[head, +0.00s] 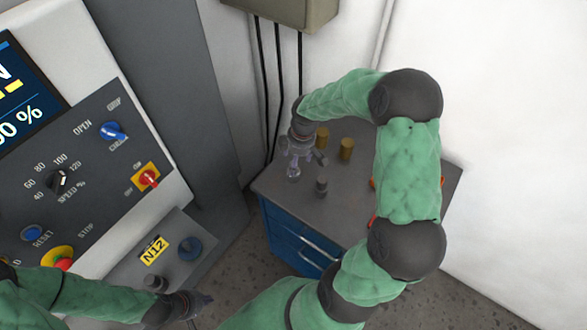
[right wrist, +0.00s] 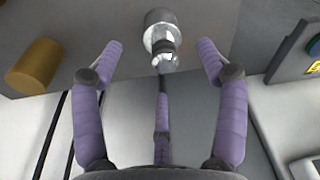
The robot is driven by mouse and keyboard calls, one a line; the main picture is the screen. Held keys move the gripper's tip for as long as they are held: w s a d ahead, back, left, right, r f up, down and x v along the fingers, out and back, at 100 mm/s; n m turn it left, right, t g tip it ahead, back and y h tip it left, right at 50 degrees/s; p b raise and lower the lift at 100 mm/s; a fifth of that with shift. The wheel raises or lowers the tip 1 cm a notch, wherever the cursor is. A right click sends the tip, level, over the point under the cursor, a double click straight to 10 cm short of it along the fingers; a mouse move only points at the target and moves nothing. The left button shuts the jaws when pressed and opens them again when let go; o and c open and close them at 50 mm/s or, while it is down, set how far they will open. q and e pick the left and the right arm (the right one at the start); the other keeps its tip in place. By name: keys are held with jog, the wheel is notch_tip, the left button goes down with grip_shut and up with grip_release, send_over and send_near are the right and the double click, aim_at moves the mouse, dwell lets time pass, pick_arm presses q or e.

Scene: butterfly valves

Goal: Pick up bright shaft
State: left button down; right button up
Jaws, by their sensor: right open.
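A bright, shiny metal shaft (right wrist: 160,32) stands on the grey top of the blue cabinet in the right wrist view. Its glossy end faces the camera. My right gripper (right wrist: 161,58) is open, with its purple fingers spread around the line of the shaft and no visible grip on it. In the head view my right gripper (head: 301,157) is over the cabinet's left part, and the bright shaft (head: 293,173) shows partly among its fingers. My left gripper (head: 190,302) is low in the head view near the small console; its fingers are too small and dark to read.
Two brass cylinders (head: 346,149) and a dark grey piece (head: 321,186) stand on the cabinet top (head: 282,185). One brass cylinder (right wrist: 35,66) is left of my fingers in the right wrist view. A control panel (head: 90,165) and console with an N12 label (head: 154,251) are at left.

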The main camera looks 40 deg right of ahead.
jog(key=shift+w+f, duration=0.2)
jog(key=shift+f, duration=0.8)
jog(key=shift+a+f, duration=0.2)
jog(key=shift+f, duration=0.4)
jog(key=f, duration=0.4)
jog(key=shift+w+a+b, duration=0.1)
jog(key=shift+a+b, duration=0.15)
jog(key=shift+b, duration=0.15)
grip_shut()
